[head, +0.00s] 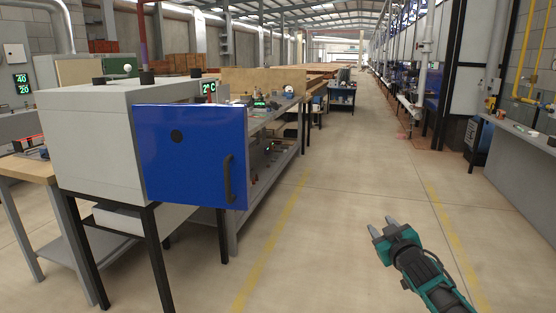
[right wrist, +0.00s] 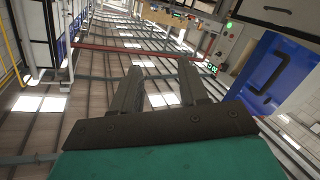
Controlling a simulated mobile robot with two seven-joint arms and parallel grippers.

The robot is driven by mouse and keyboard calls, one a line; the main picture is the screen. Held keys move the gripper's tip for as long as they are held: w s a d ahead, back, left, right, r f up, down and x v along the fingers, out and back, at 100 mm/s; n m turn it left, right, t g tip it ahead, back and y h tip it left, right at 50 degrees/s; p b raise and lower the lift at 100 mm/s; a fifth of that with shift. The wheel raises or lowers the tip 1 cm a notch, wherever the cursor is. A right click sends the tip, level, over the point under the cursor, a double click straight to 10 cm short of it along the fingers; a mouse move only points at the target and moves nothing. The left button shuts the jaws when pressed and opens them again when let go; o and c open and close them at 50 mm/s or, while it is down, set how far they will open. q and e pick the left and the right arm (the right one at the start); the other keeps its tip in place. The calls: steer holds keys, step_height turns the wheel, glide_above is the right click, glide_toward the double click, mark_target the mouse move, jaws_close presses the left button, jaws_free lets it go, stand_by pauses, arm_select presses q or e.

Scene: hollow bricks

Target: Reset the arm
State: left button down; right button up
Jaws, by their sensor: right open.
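My right gripper (head: 382,228) is at the lower right in the head view, held in free air above the floor of the aisle. Its two fingers are apart with nothing between them. In the right wrist view the gripper (right wrist: 158,85) also shows open and empty, with the roof and windows behind it. It is well apart from the cabinet with the blue door. My left gripper is not in the head view.
A grey cabinet (head: 95,140) on dark legs stands at the left. Its blue door (head: 190,150) with a dark handle (head: 228,178) stands open towards the aisle. Workbenches run behind it. A grey counter (head: 520,155) is at the right. The aisle floor (head: 345,160) is clear.

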steer(key=s+d+r+h, duration=0.2)
steer(key=d+r+h, duration=0.1)
steer(key=d, duration=1.4)
steer(key=s+a+f+n+g+y, duration=0.15)
steer(key=s+a+f, duration=0.25)
steer(key=s+f, duration=0.4)
steer(key=s+a+f+g+y, duration=0.1)
steer(key=s+a+f+g, duration=0.1)
steer(key=s+a+f, duration=0.4)
steer(key=s+a+f+g+y, duration=0.1)
steer(key=s+a+f, duration=0.15)
steer(key=s, duration=0.55)
steer(key=s+a+f+g, duration=0.1)
steer(key=s+f, duration=0.3)
steer(key=s, duration=0.4)
steer(key=s+a+f+g+y, duration=0.1)
steer(key=s+a+f, duration=0.15)
steer(key=s, duration=0.55)
steer(key=a+m, duration=0.4)
steer(key=a, duration=0.6)
steer(key=shift+m, duration=0.35)
steer(key=shift+w+a+t, duration=0.1)
steer(key=shift+a+t, duration=0.1)
steer(key=shift+t, duration=0.05)
